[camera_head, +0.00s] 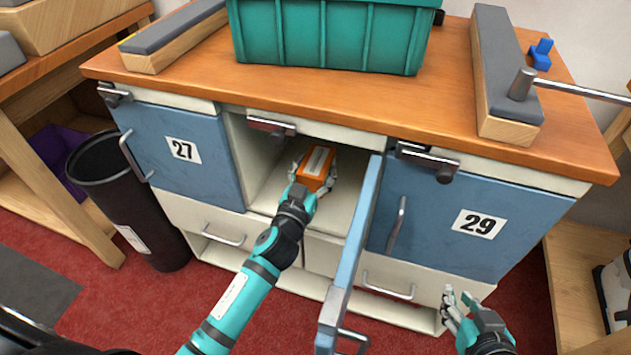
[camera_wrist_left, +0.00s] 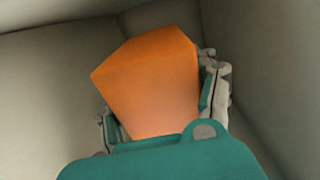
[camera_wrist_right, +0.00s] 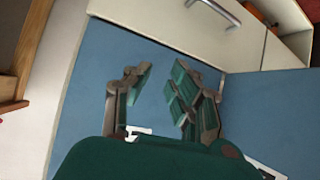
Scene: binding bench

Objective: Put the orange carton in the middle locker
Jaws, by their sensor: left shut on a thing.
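The orange carton (camera_head: 316,168) is inside the open middle locker (camera_head: 345,208), between the doors marked 27 and 29. My left gripper (camera_head: 313,178) reaches into the locker and is shut on the carton. In the left wrist view the carton (camera_wrist_left: 150,80) sits between the fingers, with the pale locker walls around it. Whether it touches the locker floor cannot be told. The middle locker's door (camera_head: 352,260) stands swung open towards me, to the right of my left arm. My right gripper (camera_head: 455,305) is open and empty, low in front of the locker 29 side; its fingers (camera_wrist_right: 155,100) are spread apart.
A teal crate (camera_head: 325,35) stands on the wooden bench top (camera_head: 270,95). Locker door 27 (camera_head: 180,150) and locker door 29 (camera_head: 470,220) are closed. A black bin (camera_head: 130,205) stands at the left. The open door lies between my two arms.

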